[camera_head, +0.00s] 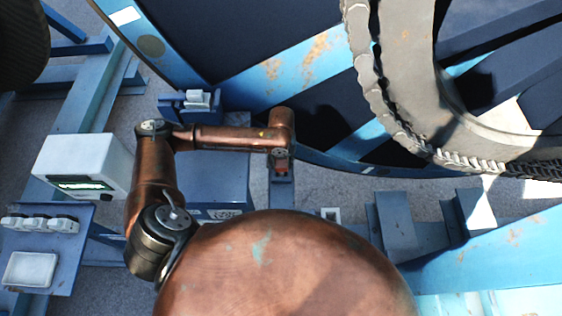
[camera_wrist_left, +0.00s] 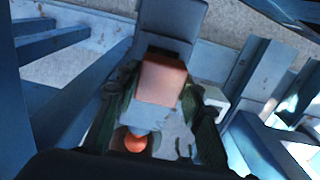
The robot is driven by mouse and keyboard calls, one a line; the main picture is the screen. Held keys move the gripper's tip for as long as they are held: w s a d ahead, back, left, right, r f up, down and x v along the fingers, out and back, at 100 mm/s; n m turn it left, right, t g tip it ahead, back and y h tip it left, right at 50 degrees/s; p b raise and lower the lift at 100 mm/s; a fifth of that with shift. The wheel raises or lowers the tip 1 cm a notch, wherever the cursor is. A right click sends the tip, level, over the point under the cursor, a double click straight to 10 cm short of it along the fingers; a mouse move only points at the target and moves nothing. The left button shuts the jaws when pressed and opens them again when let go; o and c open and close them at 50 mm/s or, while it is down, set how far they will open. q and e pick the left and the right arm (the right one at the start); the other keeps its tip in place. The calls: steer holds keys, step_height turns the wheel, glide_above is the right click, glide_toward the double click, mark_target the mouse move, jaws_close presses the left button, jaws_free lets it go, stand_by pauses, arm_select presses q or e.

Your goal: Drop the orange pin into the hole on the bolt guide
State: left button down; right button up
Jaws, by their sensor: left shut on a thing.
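My left gripper (camera_head: 281,154) points down at the end of the copper arm, above a narrow blue-grey bracket (camera_head: 282,188) that may be the bolt guide. In the left wrist view its dark green fingers (camera_wrist_left: 160,100) stand on both sides of a dull orange block (camera_wrist_left: 162,82). A bright orange round end (camera_wrist_left: 135,143) shows closer to the palm. I take these orange parts for the pin, but cannot tell how they join. The bracket runs on beyond the block (camera_wrist_left: 172,22). The hole and the pin's lower end are hidden. My right gripper is out of view.
The large blue reel (camera_head: 290,70) with a heavy chain (camera_head: 375,90) fills the upper right. A white box with a green display (camera_head: 85,165) and a switch panel (camera_head: 45,245) stand at left. Blue frame posts (camera_head: 395,225) stand at right.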

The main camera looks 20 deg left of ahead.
arm_select(q)
steer(key=shift+f+b, duration=0.5)
steer(key=shift+f, duration=1.05)
steer(key=shift+p, duration=0.45)
steer(key=shift+f, duration=0.25)
steer(key=shift+f, duration=0.3)
steer(key=shift+p, duration=0.45)
stand_by(0.6)
steer(key=c, duration=1.2)
jaws_free()
